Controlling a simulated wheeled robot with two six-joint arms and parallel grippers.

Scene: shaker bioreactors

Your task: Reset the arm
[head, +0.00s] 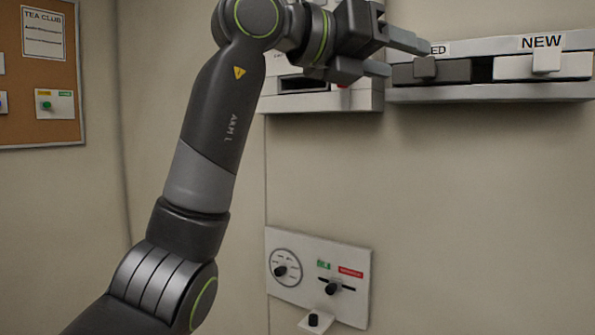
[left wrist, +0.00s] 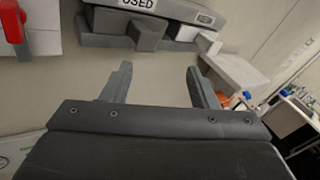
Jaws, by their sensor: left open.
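My left arm rises from the lower left in the head view, with its link marked ARM L. My left gripper (head: 408,54) is at the upper middle, its two fingers apart and pointing right, in front of the wall units. In the left wrist view the open fingers (left wrist: 158,85) show with nothing between them. Ahead of them is a grey holder labelled USED (left wrist: 138,27). I see no contact between the fingers and the holder. My right gripper is in neither view.
A shelf labelled NEW (head: 543,65) holds a white block beside the dark USED block (head: 430,70). A control panel (head: 318,276) with knobs is low on the wall. A cork board (head: 50,105) hangs at left. The wall at lower right is bare.

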